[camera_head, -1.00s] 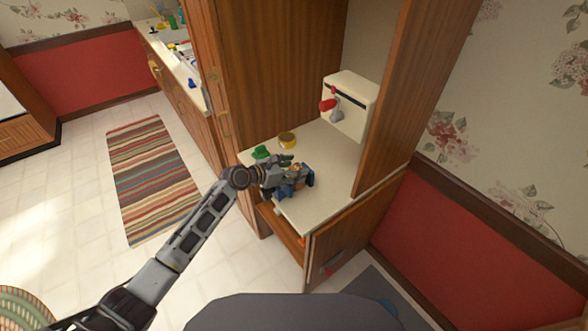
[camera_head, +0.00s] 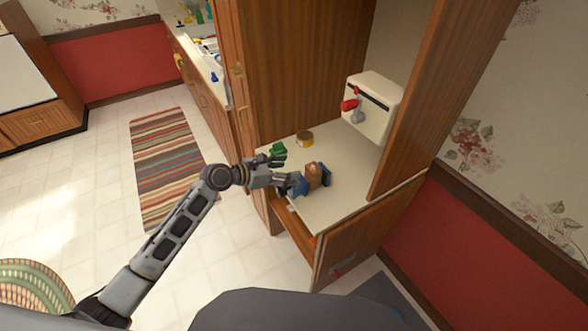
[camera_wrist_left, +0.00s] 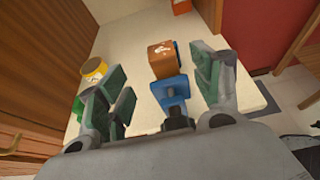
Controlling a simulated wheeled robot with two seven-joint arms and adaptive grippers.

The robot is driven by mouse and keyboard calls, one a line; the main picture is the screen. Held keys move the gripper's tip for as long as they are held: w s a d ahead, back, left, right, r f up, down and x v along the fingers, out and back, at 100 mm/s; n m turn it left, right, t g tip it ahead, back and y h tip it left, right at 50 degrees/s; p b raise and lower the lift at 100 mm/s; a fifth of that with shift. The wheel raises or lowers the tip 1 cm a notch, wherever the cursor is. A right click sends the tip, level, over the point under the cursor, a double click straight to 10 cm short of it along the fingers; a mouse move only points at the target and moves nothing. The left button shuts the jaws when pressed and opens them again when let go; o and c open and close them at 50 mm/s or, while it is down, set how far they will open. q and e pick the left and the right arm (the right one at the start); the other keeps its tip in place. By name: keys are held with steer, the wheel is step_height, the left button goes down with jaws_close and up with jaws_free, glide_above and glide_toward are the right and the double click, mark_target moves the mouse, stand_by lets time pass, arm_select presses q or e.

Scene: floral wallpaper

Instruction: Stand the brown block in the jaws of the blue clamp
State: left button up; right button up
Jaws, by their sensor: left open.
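The brown block (camera_head: 314,174) stands between the two jaws of the blue clamp (camera_head: 302,187) on the pale counter. The wrist view shows the block (camera_wrist_left: 162,57) with a pale mark, with blue clamp parts (camera_wrist_left: 171,91) on its near and far sides. Whether the jaws press on the block I cannot tell. My left gripper (camera_head: 287,172) is open and empty, just left of the clamp. In the wrist view its green-padded fingers (camera_wrist_left: 160,75) are spread wide, with the clamp and block ahead between them, apart from both. My right gripper is not in view.
A green object (camera_head: 278,149) and a yellow can (camera_head: 304,138) stand behind the clamp. A white box with a red handle (camera_head: 372,105) is at the back right. A tall wooden panel (camera_head: 425,100) rises at the right. An open drawer (camera_head: 294,228) lies below the counter's front.

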arm_select(q)
steer(key=shift+s+a+r, duration=0.3)
steer(key=shift+s+a, duration=0.1)
steer(key=shift+a, duration=0.15)
